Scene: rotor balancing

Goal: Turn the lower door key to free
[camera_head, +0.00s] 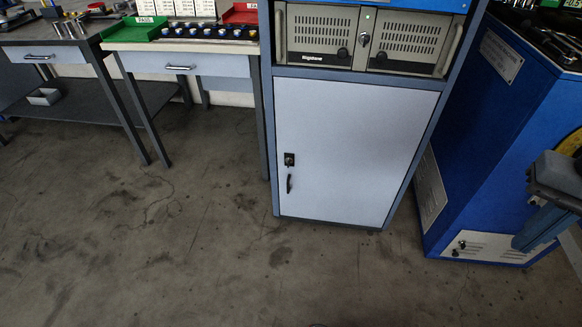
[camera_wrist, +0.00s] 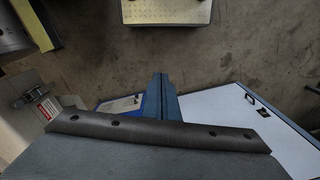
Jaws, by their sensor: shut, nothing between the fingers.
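The lower door (camera_head: 350,150) is a pale grey panel in the blue cabinet, and it is closed. Its key (camera_head: 289,160) sits in a small dark lock plate near the door's left edge, just above a black handle (camera_head: 290,184). The key is too small to tell which way it points. My gripper (camera_head: 520,241) is at the right, well apart from the door. In the wrist view my gripper (camera_wrist: 161,76) shows its blue fingers together and empty. That view also shows the door (camera_wrist: 225,120) at the right, with the lock plate (camera_wrist: 250,99) and handle (camera_wrist: 264,112).
Above the door is a grey double-fronted unit (camera_head: 365,40) with another key (camera_head: 364,39). A blue machine (camera_head: 480,130) stands right of the cabinet, near my gripper. Workbenches (camera_head: 180,65) stand at the left. The floor (camera_head: 180,230) before the cabinet is clear.

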